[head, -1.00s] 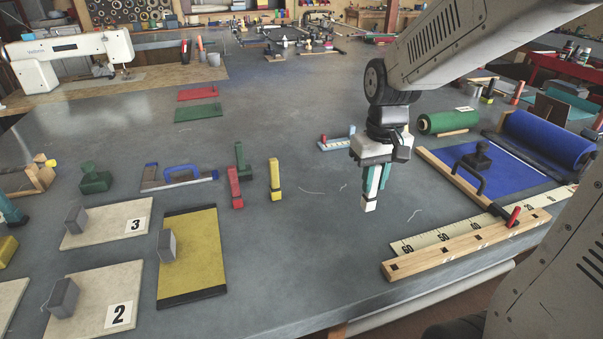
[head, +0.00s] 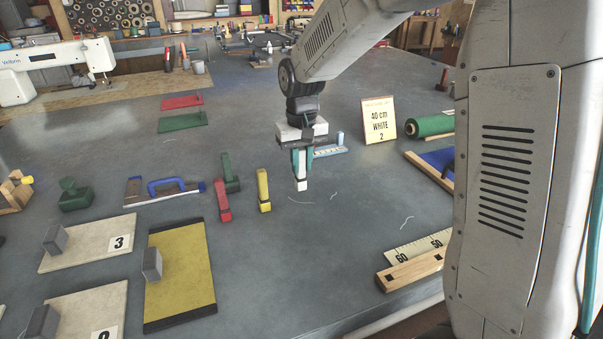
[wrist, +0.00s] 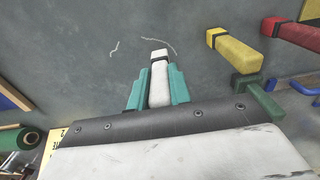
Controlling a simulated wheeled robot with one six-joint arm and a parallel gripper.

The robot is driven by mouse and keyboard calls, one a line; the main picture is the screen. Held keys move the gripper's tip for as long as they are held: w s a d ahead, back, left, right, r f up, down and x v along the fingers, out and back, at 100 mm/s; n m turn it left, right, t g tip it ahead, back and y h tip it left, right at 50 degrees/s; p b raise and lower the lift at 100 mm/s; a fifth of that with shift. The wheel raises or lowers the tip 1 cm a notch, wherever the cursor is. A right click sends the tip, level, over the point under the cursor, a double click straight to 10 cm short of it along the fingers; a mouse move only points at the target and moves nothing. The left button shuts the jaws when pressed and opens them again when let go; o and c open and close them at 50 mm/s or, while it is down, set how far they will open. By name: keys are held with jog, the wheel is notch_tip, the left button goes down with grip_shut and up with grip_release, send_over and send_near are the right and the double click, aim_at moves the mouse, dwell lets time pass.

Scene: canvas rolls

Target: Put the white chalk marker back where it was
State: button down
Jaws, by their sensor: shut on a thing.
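My gripper (head: 301,168) is shut on the white chalk marker (head: 301,185), which points down and has a dark band near its end. In the wrist view the white marker (wrist: 159,85) sits between the teal fingers. It appears to be held above the table; the exact gap is hard to tell. A yellow marker (head: 264,190), a red marker (head: 222,200) and a green marker (head: 230,172) form a group to the left of my gripper. The yellow marker (wrist: 236,48) is the nearest of them in the wrist view.
A card reading "40 cm WHITE 2" (head: 379,121) and a green roll (head: 432,125) stand to the right. A yellow panel (head: 182,270) lies front left. The grey table right of the yellow marker is bare except for thread scraps.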

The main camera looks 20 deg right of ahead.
aim_at(302, 179)
jog(key=shift+f, duration=1.75)
jog(key=shift+f, duration=0.15)
jog(key=c, duration=1.3)
grip_release()
